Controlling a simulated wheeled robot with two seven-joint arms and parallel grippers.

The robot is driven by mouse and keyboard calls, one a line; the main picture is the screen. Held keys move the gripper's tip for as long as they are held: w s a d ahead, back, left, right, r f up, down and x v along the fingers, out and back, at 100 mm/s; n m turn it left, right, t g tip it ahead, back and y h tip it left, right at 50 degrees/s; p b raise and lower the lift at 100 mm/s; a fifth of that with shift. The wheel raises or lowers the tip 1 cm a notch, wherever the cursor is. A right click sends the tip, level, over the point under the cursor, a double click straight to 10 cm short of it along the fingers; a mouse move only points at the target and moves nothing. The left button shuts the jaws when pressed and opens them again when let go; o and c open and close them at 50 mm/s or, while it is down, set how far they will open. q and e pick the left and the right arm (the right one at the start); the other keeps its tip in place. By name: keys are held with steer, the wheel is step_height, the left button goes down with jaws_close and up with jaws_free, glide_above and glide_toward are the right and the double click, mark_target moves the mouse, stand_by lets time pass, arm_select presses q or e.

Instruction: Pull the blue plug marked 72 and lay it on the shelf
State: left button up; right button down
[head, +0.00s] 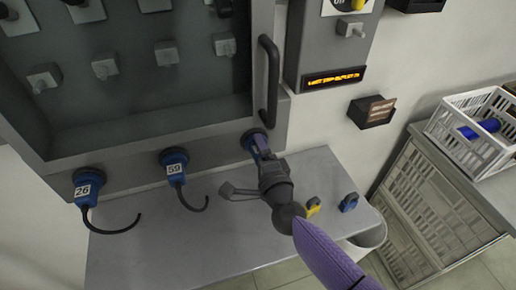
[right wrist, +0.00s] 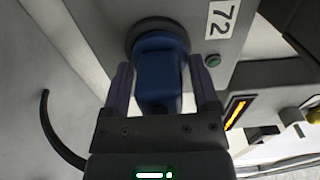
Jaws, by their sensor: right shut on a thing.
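The blue plug (head: 254,142) sits at the round socket on the cabinet's lower rail, right of the other two plugs. In the right wrist view the plug (right wrist: 160,68) is between my fingers, its far end against the dark socket ring. A white label reading 72 (right wrist: 219,20) is on the grey surface beside it. My right gripper (head: 264,157) is shut on the plug; it also shows in the right wrist view (right wrist: 162,85). The grey shelf (head: 150,255) lies below the rail. My left gripper is not in view.
Blue plugs marked 26 (head: 87,187) and 59 (head: 175,167) hang on the rail with dark cables. A yellow piece (head: 312,207) and a blue piece (head: 349,202) are at the shelf's right. A vertical handle (head: 268,82) stands above my gripper. The shelf's front left is clear.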

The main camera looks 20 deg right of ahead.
steer(key=shift+s, duration=0.7)
steer(key=shift+s+f, duration=0.15)
steer(key=shift+s, duration=0.75)
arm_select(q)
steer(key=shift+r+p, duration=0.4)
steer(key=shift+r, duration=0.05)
arm_select(e)
steer(key=shift+s+d, duration=0.1)
steer(key=shift+s, duration=0.9)
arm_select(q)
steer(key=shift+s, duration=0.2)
